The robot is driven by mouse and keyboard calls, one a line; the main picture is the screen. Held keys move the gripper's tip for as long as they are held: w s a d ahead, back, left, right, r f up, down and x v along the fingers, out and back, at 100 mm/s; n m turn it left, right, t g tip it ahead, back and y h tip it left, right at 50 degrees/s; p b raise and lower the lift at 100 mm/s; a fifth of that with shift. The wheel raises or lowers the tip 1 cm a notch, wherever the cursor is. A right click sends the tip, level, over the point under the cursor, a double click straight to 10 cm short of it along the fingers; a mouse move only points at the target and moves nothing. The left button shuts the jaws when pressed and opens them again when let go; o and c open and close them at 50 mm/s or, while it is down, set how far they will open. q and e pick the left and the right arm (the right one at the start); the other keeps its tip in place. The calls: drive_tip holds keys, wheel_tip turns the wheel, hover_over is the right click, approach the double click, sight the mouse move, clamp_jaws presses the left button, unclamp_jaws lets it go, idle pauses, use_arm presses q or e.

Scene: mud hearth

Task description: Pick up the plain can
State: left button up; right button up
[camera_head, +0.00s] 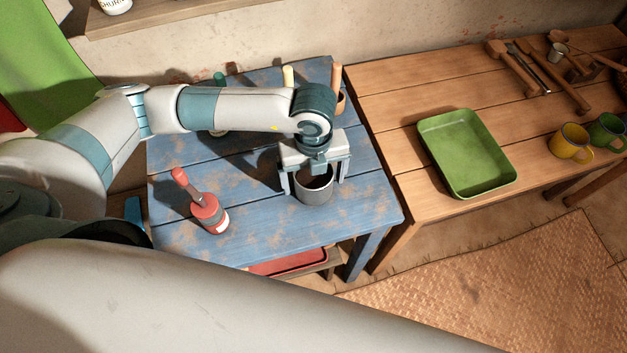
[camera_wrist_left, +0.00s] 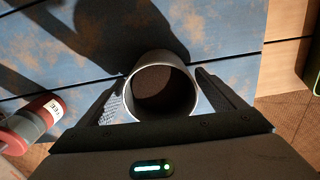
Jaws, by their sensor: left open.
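The plain can (camera_head: 314,191) is a grey, open-topped cylinder standing upright on the blue table (camera_head: 290,238). In the left wrist view the can (camera_wrist_left: 161,112) shows from above with a dark inside. My left gripper (camera_head: 314,185) is over it, pointing down, with one finger on each side of the can. In the left wrist view the fingers are spread, and narrow gaps seem to show between them and the can; contact is hard to tell. My right gripper is not in view.
Other handled things stand behind my left arm, including a green one (camera_head: 219,125). A green tray (camera_head: 467,190), yellow mug (camera_head: 570,143) and green mug (camera_head: 606,132) are on the wooden table at right.

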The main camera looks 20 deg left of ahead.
use_arm(q)
drive_tip(key=shift+c, duration=0.4)
drive_tip(key=c, duration=1.3)
drive_tip(key=shift+r, duration=0.2)
drive_tip(key=shift+w+r+b, duration=0.1)
drive_tip(key=shift+r+b, duration=0.35)
drive_tip(key=shift+r, duration=0.2)
wheel_tip(320, 180, up, 2)
drive_tip(key=shift+d+r+b, duration=0.1)
drive_tip(key=shift+r+b, duration=0.15)
drive_tip(key=shift+b, duration=0.35)
drive_tip(key=s+d+r, duration=0.2)
drive_tip(key=s, duration=0.1)
drive_tip(key=s+d+r+b, duration=0.1)
drive_tip(key=s+d+r, duration=0.1)
drive_tip(key=s, duration=0.1)
drive_tip(key=s+d+r, duration=0.1)
drive_tip(key=s+r, duration=0.2)
drive_tip(key=s, duration=0.1)
drive_tip(key=shift+s+d, duration=0.1)
drive_tip(key=shift+d, duration=0.3)
